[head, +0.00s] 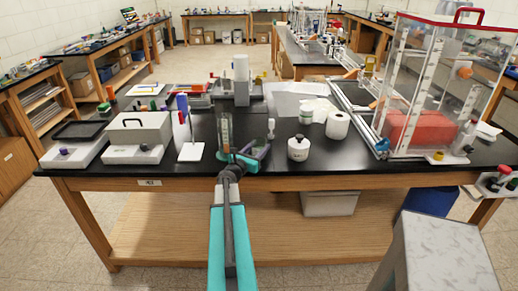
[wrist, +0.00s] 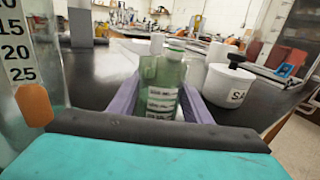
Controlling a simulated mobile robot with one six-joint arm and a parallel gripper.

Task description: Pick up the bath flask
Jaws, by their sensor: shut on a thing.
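The likely bath flask is a see-through green-tinted bottle (wrist: 160,88) with a pale printed label, upright between my fingers in the wrist view. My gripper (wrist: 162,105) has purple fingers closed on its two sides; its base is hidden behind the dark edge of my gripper. In the head view my gripper (head: 256,151) is low over the front of the black bench. The flask is too small there to make out clearly.
A graduated cylinder (head: 225,131) stands close on the left. A clear tank (head: 425,100) stands at the far right.

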